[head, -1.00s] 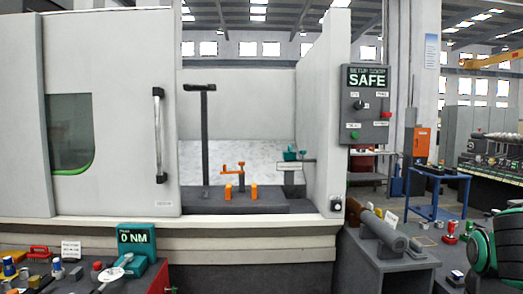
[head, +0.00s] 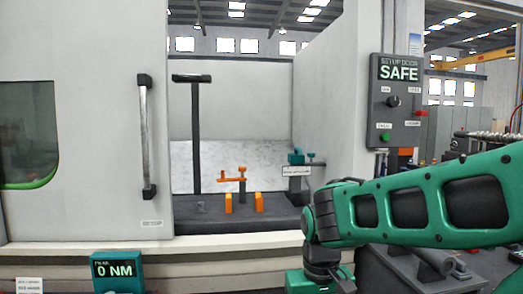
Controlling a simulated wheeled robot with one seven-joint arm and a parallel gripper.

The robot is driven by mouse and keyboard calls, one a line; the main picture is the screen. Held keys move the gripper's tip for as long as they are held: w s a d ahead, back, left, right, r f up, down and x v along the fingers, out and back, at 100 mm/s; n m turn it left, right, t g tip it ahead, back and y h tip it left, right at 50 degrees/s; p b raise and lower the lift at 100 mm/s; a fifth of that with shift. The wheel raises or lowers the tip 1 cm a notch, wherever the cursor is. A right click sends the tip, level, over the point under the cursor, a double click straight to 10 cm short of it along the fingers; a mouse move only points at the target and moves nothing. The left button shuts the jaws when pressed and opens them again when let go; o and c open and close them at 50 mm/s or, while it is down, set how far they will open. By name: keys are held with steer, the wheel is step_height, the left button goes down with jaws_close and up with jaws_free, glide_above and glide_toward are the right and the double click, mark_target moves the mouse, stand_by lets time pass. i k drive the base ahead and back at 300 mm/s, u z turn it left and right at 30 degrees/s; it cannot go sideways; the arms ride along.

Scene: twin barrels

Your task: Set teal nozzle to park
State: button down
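The teal nozzle (head: 296,158) is small in the head view, inside the open machine at the right of the bay. It sits on a dark post, with a short grey bar and a teal end piece pointing right. A white label plate (head: 297,171) is just below it, its text too small to read. My green arm reaches in from the right, in front of the machine, and bends downward at the lower middle. My gripper's fingers are below the picture, so their state is hidden. The arm is well apart from the nozzle.
Orange blocks and an orange bracket (head: 232,180) stand mid-bay, with a tall dark T-shaped post (head: 195,130) at left. The door (head: 90,120) is at left. A control panel (head: 398,100) reading SAFE hangs right.

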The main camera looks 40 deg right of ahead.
mark_target(296, 149)
steer(key=z, duration=0.25)
steer(key=i, duration=1.15)
steer(key=z, duration=0.5)
